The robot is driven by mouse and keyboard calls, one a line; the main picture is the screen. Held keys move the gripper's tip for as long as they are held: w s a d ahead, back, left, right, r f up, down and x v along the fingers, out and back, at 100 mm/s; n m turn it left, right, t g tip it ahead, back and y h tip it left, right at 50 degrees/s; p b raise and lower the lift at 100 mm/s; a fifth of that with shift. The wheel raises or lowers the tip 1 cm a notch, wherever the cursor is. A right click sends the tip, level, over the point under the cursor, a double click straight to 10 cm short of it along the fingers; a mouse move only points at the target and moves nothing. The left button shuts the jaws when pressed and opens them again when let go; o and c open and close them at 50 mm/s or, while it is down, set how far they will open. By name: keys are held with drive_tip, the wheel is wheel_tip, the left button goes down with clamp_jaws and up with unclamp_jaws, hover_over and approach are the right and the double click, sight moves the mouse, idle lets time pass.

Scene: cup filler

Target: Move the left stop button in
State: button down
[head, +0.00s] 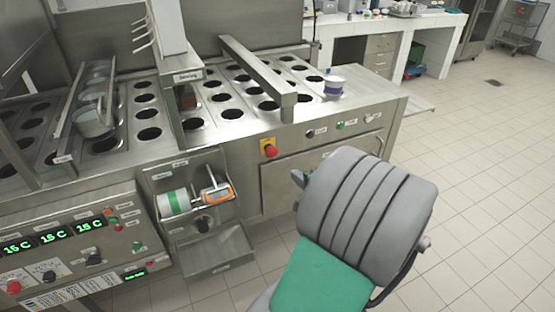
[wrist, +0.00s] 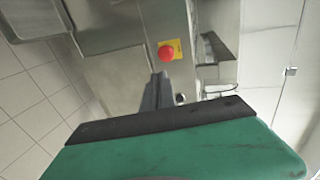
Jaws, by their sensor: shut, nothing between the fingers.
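A red mushroom stop button (head: 270,151) sits on a yellow plate on the steel front panel of the machine, near the picture's middle. It also shows in the wrist view (wrist: 166,53), standing out from its plate. Another red button (head: 14,287) is at the lower left of the control panel; I cannot tell from the labels which one is meant. My gripper (head: 299,178) is partly hidden behind my grey arm. In the wrist view my gripper (wrist: 161,78) is shut and empty, its dark fingertips just below the red button in the picture. A gap to the panel seems to remain.
A steel door panel lies right of the button, with a small green button (head: 340,126) above it. The tiled floor at right is clear.

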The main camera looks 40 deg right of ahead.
approach(273, 155)
drive_tip(key=x, duration=0.5)
drive_tip(key=shift+f+p, duration=0.1)
drive_tip(key=shift+p, duration=0.3)
drive_tip(key=shift+w+d, duration=0.25)
drive_tip(key=shift+w, duration=0.4)
